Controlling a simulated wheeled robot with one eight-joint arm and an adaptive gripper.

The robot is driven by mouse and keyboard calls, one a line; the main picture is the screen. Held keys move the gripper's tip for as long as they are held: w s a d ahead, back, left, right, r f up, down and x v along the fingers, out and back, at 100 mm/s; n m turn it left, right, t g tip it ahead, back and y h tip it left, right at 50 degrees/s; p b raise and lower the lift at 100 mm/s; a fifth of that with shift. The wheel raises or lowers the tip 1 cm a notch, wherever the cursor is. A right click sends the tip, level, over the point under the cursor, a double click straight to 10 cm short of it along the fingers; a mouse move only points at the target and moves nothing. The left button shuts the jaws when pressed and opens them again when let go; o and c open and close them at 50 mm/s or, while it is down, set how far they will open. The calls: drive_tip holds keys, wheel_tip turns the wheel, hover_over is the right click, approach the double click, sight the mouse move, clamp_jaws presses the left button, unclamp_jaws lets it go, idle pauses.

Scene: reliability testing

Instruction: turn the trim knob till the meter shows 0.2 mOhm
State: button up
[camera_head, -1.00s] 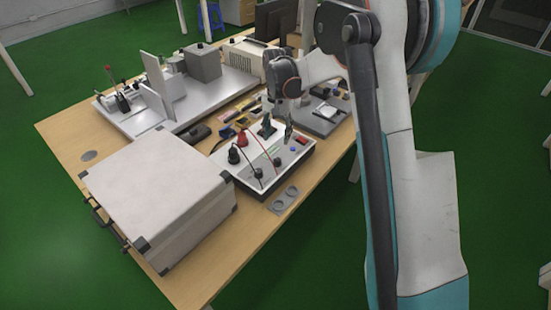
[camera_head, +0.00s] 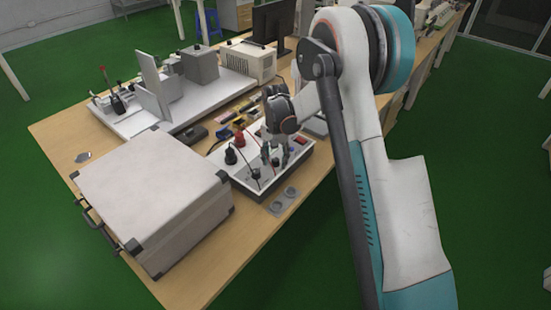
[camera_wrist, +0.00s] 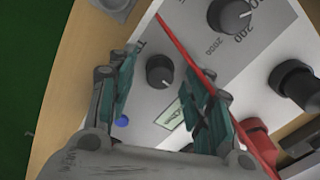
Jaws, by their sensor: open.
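The white meter box (camera_head: 220,158) lies on the bench in the head view, partly hidden by my gripper (camera_head: 276,157). In the wrist view my gripper (camera_wrist: 160,64) is open, its two fingers on either side of a small black knob (camera_wrist: 160,71) with a white pointer line. Gaps show between the knob and both fingers. A label beginning with T, partly covered by the left finger, is beside this knob. The pale green display (camera_wrist: 171,116) shows part of "Ohm"; the right finger hides some of it, and I cannot read a value.
A larger range knob (camera_wrist: 230,14) marked 200 and 2000, a blue button (camera_wrist: 122,121), black terminals (camera_wrist: 294,79) and a red terminal (camera_wrist: 256,138) surround the small knob. A red lead crosses near the right finger. A grey case (camera_head: 150,195) stands left of the meter.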

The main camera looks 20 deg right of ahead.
drive_tip(key=shift+c, duration=0.3)
drive_tip(key=c, duration=1)
drive_tip(key=shift+c, duration=0.2)
drive_tip(key=n, duration=0.5)
drive_tip(key=o, duration=1.1)
drive_tip(key=shift+r, duration=0.1)
